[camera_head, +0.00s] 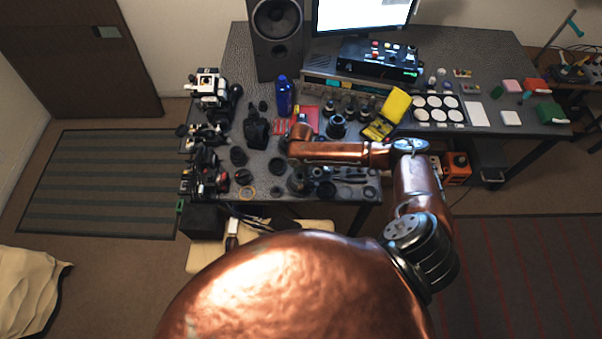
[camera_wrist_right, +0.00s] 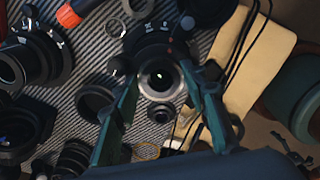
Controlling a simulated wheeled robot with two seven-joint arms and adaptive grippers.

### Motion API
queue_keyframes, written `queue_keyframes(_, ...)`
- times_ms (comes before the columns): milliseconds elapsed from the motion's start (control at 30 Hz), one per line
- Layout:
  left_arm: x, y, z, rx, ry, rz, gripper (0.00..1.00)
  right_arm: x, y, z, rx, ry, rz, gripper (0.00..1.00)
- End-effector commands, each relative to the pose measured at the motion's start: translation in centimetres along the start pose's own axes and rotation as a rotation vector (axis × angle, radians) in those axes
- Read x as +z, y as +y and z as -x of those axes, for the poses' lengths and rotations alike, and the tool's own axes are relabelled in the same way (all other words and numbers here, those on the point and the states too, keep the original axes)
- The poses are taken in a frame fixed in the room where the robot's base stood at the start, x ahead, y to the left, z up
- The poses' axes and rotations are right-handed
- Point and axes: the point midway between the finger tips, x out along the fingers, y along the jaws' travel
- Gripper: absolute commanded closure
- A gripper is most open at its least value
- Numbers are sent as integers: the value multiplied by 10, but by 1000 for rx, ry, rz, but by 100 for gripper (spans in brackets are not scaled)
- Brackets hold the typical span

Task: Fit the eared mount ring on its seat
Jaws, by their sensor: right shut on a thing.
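My right gripper (camera_wrist_right: 158,76) shows in the right wrist view with its two teal fingers on either side of a silver ring, which I take to be the eared mount ring (camera_wrist_right: 160,94). The fingers are closed on it. Its ears are not clear. A dark round lens part (camera_wrist_right: 150,42) with white markings lies just beyond the ring; I cannot tell whether they touch. In the head view my right gripper (camera_head: 298,182) is small and dark near the bench's front edge, below the copper forearm. The ring's seat cannot be made out for certain. My left gripper is not in view.
Several black lens parts crowd the striped mat, including a black ring (camera_wrist_right: 96,102) and a large lens barrel (camera_wrist_right: 30,62). A thin brass ring (camera_head: 247,193) lies near the front edge. A blue bottle (camera_head: 284,96) and a speaker (camera_head: 276,38) stand farther back.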

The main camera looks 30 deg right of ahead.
Motion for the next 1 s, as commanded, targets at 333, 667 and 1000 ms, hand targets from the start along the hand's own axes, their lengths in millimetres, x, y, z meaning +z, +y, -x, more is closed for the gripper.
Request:
queue_keyframes(333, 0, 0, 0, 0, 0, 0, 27, 0, 0, 0, 0, 0, 0, 85)
queue_keyframes(667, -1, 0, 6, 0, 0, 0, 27, 0, 0, 1, 0, 0, 0, 85)
queue_keyframes(1000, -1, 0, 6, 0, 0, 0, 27, 0, 0, 0, 0, -1, 0, 85)
